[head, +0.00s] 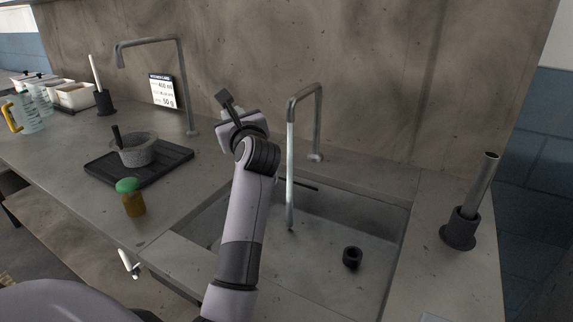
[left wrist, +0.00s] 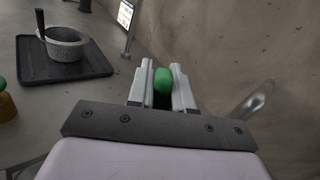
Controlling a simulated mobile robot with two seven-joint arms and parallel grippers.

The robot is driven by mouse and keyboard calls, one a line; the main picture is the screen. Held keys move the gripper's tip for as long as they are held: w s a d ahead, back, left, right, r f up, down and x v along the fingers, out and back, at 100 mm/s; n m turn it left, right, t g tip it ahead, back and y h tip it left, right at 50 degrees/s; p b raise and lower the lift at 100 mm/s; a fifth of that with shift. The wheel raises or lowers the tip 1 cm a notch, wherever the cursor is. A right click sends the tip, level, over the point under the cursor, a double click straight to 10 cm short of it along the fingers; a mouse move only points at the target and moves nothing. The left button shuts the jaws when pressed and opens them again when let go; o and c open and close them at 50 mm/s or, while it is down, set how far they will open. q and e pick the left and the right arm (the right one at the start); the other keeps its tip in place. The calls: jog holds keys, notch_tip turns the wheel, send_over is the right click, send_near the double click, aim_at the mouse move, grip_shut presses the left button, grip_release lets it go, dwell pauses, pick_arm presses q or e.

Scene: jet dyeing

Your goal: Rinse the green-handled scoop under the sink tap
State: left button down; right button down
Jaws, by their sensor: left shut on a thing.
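The sink (head: 330,215) is set in the counter, with a curved metal tap (head: 305,95) behind it. A pale stream of water (head: 290,170) falls from the tap's spout into the basin. My left gripper (head: 236,118) is up at the left of the tap, apart from the stream. In the left wrist view its two fingers (left wrist: 160,90) are shut on the green handle of the scoop (left wrist: 163,82). A dark square-ended piece sticks up past the gripper in the head view; I cannot tell if it is the scoop's head. My right gripper is not in view.
A black tray (head: 100,172) with a grey mortar (head: 138,150) stands on the left, with a green-capped jar (head: 131,197) in front. A second tap (head: 183,90) stands behind. A black ring (head: 352,257) lies in the basin; a metal tube in a holder (head: 462,228) stands right.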

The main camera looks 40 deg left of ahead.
pick_arm(q)
jog(key=s+a+r+p, duration=0.1)
jog(key=s+r+p, duration=0.3)
jog(key=p, duration=0.1)
jog(key=shift+s+a, duration=0.3)
jog(key=shift+s, duration=0.1)
dwell(0.6)
